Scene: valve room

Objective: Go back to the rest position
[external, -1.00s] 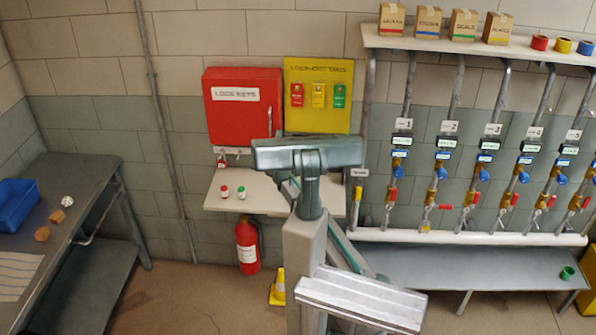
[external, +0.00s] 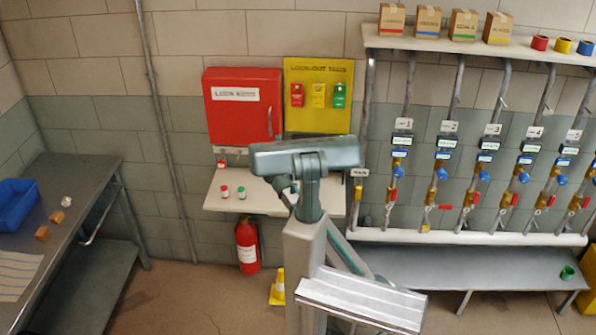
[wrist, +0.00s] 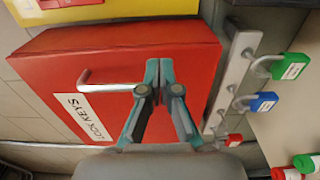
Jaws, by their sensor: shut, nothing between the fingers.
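My gripper (wrist: 159,68) is shut with nothing between its fingers. In the wrist view its fingertips overlap the red lock-keys box (wrist: 85,60), close to the box's metal handle (wrist: 105,78); I cannot tell the exact gap. In the external view the red box (external: 242,120) hangs shut on the wall. My arm stands in front of the shelf below, and the gripper is mostly hidden behind my arm there.
In the wrist view, a rack (wrist: 232,80) beside the box holds a green padlock (wrist: 290,66), a blue padlock (wrist: 263,102) and a red padlock (wrist: 234,138). The shelf (external: 272,203) holds small red and green items. Valve pipes (external: 398,180) stand to the right. A fire extinguisher (external: 247,246) is below.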

